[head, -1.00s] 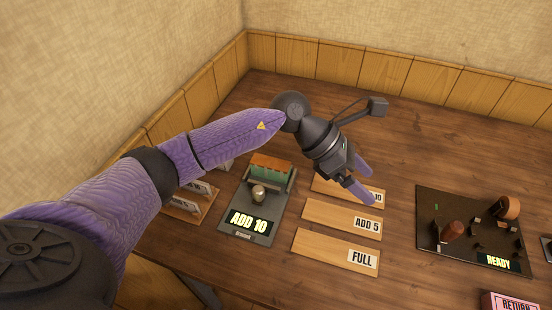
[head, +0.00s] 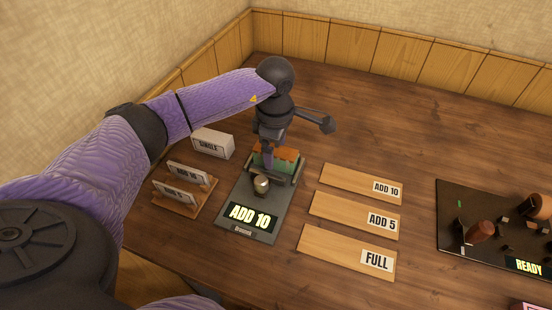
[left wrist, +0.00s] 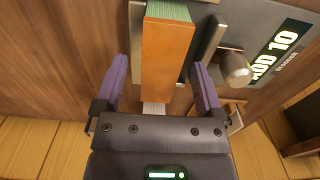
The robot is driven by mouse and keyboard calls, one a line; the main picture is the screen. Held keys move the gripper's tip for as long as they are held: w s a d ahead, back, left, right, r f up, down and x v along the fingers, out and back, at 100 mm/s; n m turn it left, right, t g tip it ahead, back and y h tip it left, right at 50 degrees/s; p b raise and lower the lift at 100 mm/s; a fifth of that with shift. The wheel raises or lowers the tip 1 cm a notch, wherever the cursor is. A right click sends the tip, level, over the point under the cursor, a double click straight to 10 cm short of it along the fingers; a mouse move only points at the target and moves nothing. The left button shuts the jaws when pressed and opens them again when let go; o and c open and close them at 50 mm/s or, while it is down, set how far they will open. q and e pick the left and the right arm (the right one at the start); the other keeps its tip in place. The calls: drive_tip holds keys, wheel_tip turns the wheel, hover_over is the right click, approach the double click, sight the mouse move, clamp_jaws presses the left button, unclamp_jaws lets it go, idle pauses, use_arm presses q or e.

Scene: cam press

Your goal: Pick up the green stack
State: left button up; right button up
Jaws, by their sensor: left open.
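The green stack (head: 266,160) has an orange-brown face and sits in the grey press (head: 238,205), whose display reads ADD 10. In the left wrist view the stack's orange face (left wrist: 166,62) fills the middle, with its green edge (left wrist: 168,11) at the top. My left gripper (head: 269,158) is over the stack in the head view. Its two purple fingers (left wrist: 157,80) are open, one on each side of the stack, with gaps showing between fingers and stack. The stack's lower part is partly hidden by the press. My right gripper is not seen.
Wooden boards labelled ADD 10 (head: 345,181), ADD 5 (head: 340,211) and FULL (head: 335,249) lie right of the press. A rack of cards (head: 184,200) and a SINGLE block (head: 208,144) stand left. A dark READY board (head: 470,245) is at the right. The back table is clear.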

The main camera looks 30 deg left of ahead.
use_arm(q)
drive_tip(key=shift+r, duration=0.1)
drive_tip(key=shift+c, duration=0.4)
clamp_jaws()
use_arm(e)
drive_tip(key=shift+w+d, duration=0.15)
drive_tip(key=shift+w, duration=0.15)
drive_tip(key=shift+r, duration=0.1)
